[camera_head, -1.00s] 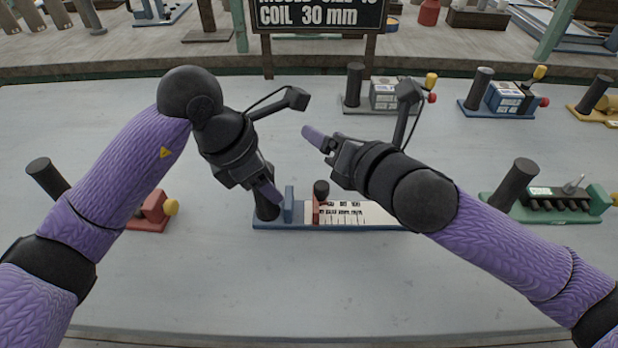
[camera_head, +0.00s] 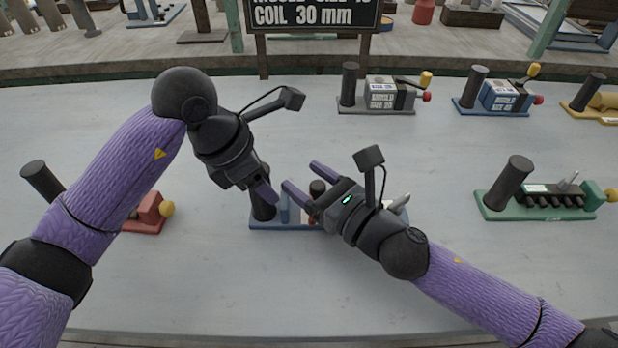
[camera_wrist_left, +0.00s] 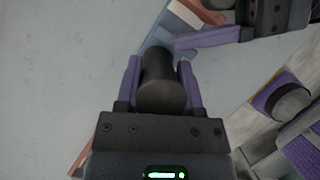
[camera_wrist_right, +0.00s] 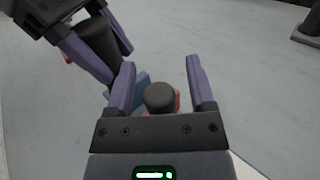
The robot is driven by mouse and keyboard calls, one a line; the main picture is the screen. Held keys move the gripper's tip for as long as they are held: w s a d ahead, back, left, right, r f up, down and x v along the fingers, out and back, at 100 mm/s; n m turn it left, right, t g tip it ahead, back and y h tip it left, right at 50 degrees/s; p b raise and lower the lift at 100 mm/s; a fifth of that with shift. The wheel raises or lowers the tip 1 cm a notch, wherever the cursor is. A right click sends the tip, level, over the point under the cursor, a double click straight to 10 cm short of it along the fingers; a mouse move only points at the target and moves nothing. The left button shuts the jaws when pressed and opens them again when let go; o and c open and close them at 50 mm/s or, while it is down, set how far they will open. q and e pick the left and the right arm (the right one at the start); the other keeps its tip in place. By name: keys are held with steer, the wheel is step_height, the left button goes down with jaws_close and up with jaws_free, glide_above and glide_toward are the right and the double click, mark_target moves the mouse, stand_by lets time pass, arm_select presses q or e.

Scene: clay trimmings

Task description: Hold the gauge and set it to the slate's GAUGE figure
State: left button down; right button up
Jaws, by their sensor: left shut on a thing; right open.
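The gauge has a blue base (camera_head: 268,223), a black upright handle (camera_head: 263,208) at its left end and a blue end stop (camera_head: 285,205). My left gripper (camera_head: 262,190) is shut on the black handle, which also shows between its fingers in the left wrist view (camera_wrist_left: 163,82). A dark knob (camera_head: 317,188) tops the red slider (camera_head: 312,217). My right gripper (camera_head: 305,190) is open with its fingers on either side of this knob, as the right wrist view shows (camera_wrist_right: 160,96). The gauge's scale is mostly hidden by my right gripper. The slate (camera_head: 316,16) reads "COIL 30 mm"; its upper lines are cut off.
A grey device (camera_head: 376,111) and a blue device (camera_head: 492,111) stand at the back, a yellow one (camera_head: 600,118) at the far right. A green device (camera_head: 540,213) stands right, a red one (camera_head: 150,207) left behind my arm. The front of the table is clear.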

jaws_close()
stand_by(1.4)
